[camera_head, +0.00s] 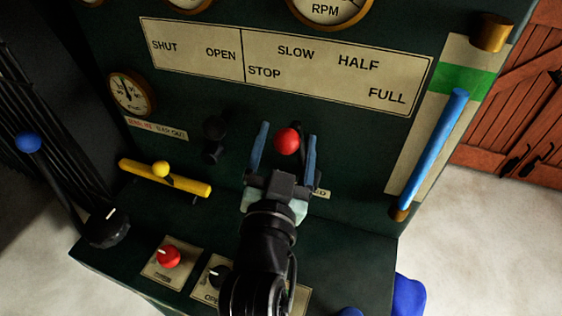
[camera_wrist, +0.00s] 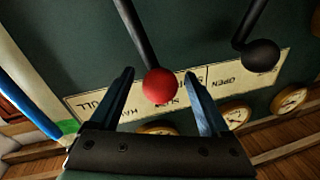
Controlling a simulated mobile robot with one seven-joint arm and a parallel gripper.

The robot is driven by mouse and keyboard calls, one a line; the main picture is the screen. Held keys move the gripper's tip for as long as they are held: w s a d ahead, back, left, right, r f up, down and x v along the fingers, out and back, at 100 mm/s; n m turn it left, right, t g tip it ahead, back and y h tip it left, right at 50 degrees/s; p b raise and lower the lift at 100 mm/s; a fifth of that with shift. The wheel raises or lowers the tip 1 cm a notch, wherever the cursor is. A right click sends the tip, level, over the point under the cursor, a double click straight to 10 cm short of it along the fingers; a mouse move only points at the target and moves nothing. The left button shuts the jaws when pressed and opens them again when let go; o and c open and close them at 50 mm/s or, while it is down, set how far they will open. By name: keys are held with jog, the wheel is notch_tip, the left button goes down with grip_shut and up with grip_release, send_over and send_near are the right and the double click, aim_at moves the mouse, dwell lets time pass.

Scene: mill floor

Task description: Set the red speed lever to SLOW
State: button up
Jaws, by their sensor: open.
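The red ball knob of the speed lever (camera_head: 287,140) stands out from the dark green panel, below the cream label plate (camera_head: 330,88) marked STOP, SLOW, HALF and FULL. My gripper (camera_head: 288,131) is open, its two blue fingers one on each side of the knob. In the wrist view the red knob (camera_wrist: 160,86) sits between the spread fingertips of the gripper (camera_wrist: 158,72), with a gap on both sides. Its dark rod runs up and left. There the plate is upside down and the knob covers part of it beside SLOW. I cannot tell the exact setting.
A black-knobbed lever (camera_head: 214,128) stands left of my gripper; it also shows in the wrist view (camera_wrist: 260,55). A yellow bar (camera_head: 165,178) lies further left. A blue tube (camera_head: 430,155) rises at right. A red knob (camera_head: 168,256) and dials sit on the ledge below.

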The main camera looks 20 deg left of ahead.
jog(key=s+d+f, duration=0.1)
jog(key=s, duration=1.1)
jog(key=shift+s+d, duration=0.25)
jog(key=shift+d, duration=0.15)
jog(key=d+r+t+h+p, duration=0.1)
jog(key=d+r+t+p, duration=0.1)
jog(key=r, duration=1.2)
jog(key=w+d+r+t+p, duration=0.1)
jog(key=d+r+t+p, duration=0.1)
jog(key=r, duration=1.3)
jog(key=w+d+r+n+t+h+p, duration=0.1)
jog(key=d+r+t, duration=0.3)
jog(key=r, duration=1)
jog(key=shift+d+r+t+h+p, duration=0.15)
jog(key=shift+d+t+h+p, duration=0.15)
jog(key=shift+d+p, duration=0.35)
jog(key=shift+w, duration=0.1)
